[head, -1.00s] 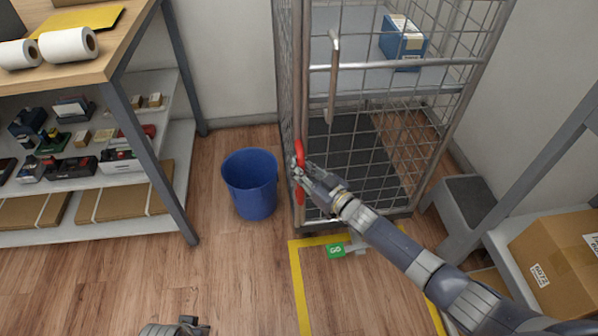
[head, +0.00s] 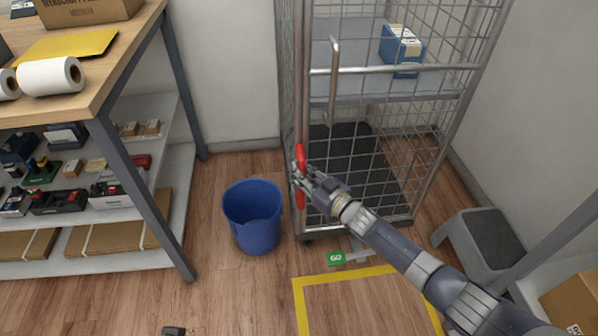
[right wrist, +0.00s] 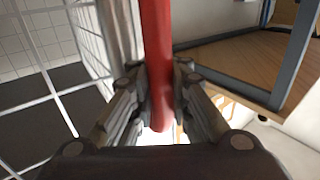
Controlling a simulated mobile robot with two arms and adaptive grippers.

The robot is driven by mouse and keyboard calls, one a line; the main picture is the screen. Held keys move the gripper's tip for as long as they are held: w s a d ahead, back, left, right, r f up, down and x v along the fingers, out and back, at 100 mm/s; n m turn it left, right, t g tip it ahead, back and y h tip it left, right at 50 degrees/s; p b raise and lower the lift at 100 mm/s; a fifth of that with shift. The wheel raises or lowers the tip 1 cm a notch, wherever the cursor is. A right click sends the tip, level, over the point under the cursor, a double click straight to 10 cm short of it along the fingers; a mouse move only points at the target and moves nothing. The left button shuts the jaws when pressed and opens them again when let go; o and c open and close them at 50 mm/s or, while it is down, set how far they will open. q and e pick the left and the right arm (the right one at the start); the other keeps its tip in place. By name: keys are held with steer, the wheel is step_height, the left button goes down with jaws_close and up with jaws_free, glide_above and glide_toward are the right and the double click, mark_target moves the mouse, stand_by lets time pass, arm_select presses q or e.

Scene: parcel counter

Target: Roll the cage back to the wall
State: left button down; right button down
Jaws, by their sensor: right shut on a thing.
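The wire roll cage (head: 370,70) stands upright near the back wall, behind the yellow floor outline (head: 345,276). Its upper shelf (head: 360,85) carries a blue box (head: 401,45); its dark base (head: 350,165) looks bare. A green tag reading GO (head: 336,258) sits low at its front edge. My right gripper (head: 300,172) is shut on the red handle (head: 301,158) on the cage's front left post. The red handle (right wrist: 158,60) also runs between the fingers in the right wrist view. Only a dark tip of my left gripper (head: 173,330) shows at the bottom edge.
A blue bucket (head: 253,215) stands on the floor just left of the cage. A grey step stool (head: 482,240) stands to its right. A workbench with shelves (head: 130,150) is at left, and a rack with a carton (head: 575,300) at lower right.

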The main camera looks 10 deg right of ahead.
steer(key=shift+w+d+f, duration=0.1)
steer(key=shift+w+d, duration=0.1)
steer(key=shift+d, duration=0.4)
steer(key=c, duration=1.5)
jaws_free()
steer(key=shift+d, duration=0.1)
steer(key=shift+s, duration=0.1)
steer(key=shift+s, duration=0.1)
steer(key=v, duration=1.2)
